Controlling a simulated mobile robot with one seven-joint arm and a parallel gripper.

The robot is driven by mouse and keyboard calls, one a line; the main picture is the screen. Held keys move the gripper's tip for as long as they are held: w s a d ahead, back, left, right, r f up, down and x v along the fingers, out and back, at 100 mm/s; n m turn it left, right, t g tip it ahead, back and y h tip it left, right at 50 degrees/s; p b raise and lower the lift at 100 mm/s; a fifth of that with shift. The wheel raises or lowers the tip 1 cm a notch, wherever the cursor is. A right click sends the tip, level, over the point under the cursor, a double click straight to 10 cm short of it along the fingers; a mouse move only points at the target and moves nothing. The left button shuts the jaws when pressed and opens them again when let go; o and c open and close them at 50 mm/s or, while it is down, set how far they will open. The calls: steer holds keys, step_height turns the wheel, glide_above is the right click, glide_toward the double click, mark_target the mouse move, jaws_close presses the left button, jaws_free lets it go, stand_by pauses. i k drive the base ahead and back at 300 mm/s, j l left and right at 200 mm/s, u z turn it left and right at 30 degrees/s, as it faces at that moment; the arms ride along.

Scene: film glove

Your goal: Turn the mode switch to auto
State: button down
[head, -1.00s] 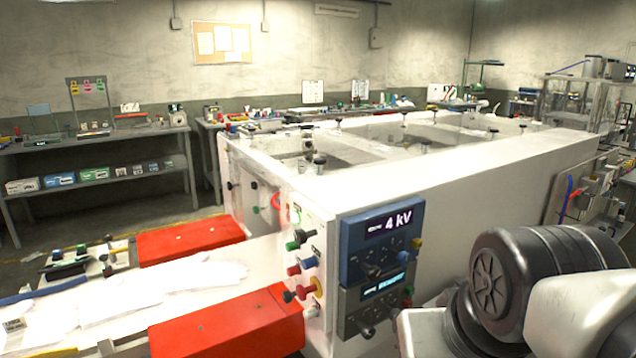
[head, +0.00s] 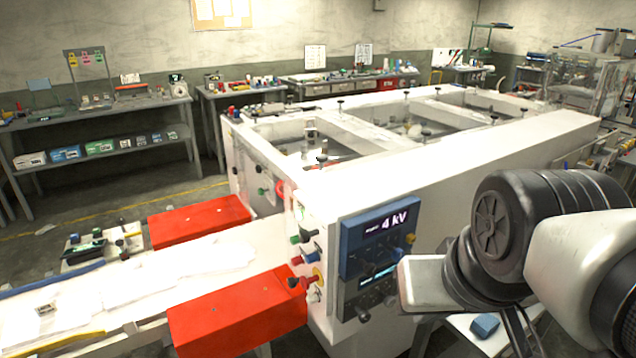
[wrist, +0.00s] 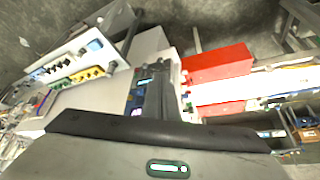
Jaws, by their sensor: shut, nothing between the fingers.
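The blue control panel (head: 380,236) stands on the near end of the white machine (head: 450,170), with a lit 4 kV display. A grey panel (head: 366,296) with a smaller lit display and dark knobs sits below it. I cannot tell which knob is the mode switch, as no label is readable. My arm hides the right part of the panels. Contact cannot be told. My fingertips are not visible in the head view.
Several coloured knobs (head: 303,262) stick out from the machine's end face left of the panels. Two red blocks, the nearer (head: 238,312) and the farther (head: 200,221), flank the white feed table (head: 160,285). Benches with tools line the back wall.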

mark_target(304, 236)
steer(key=i+j+u, duration=0.2)
steer(key=j, duration=0.3)
steer(key=i+j+u, duration=0.2)
steer(key=i+j, duration=0.25)
